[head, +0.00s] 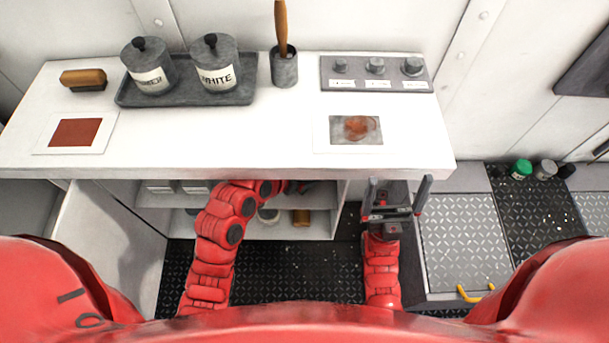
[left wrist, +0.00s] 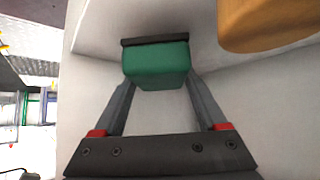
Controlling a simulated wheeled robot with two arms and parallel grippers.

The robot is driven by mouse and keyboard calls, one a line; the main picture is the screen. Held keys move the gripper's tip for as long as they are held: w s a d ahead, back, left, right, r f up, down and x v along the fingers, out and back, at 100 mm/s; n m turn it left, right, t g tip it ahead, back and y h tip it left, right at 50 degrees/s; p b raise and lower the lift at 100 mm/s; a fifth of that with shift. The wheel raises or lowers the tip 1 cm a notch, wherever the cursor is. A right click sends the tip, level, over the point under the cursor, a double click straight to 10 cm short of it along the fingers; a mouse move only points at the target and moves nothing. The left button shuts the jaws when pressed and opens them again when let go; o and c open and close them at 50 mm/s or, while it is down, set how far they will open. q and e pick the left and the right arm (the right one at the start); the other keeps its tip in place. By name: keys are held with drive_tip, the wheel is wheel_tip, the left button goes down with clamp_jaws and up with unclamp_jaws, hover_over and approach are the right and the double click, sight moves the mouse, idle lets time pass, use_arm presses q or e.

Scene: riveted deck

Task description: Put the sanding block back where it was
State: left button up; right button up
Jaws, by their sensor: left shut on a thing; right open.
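In the left wrist view my left gripper (left wrist: 156,85) is shut on a green block (left wrist: 156,66) with a dark sole, apparently the sanding block. Its sole is at or very near a white surface; I cannot tell whether they touch. A brown rounded thing (left wrist: 265,22) is close beside it. In the head view my left arm reaches under the worktop toward the shelves, and the worktop edge hides the held block. A brown block with a dark sole (head: 83,79) lies at the worktop's back left. My right gripper (head: 398,187) is open and empty at the worktop's front right edge.
The white worktop (head: 220,140) holds a tray (head: 187,97) with two lidded canisters, a brush cup (head: 284,68), a knob panel (head: 376,88), a red square (head: 75,132) and a stained plate (head: 356,129). Below, the shelf (head: 318,227) holds a brown thing (head: 301,217). Its middle front is clear.

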use_arm(q)
wheel_tip(320, 180, down, 2)
drive_tip(key=shift+f, duration=0.1)
drive_tip(key=o, duration=1.5)
drive_tip(key=shift+o, duration=0.2)
drive_tip(key=v, duration=0.9)
drive_tip(key=shift+a, duration=0.15)
drive_tip(key=p+v, duration=0.1)
drive_tip(key=v, duration=0.2)
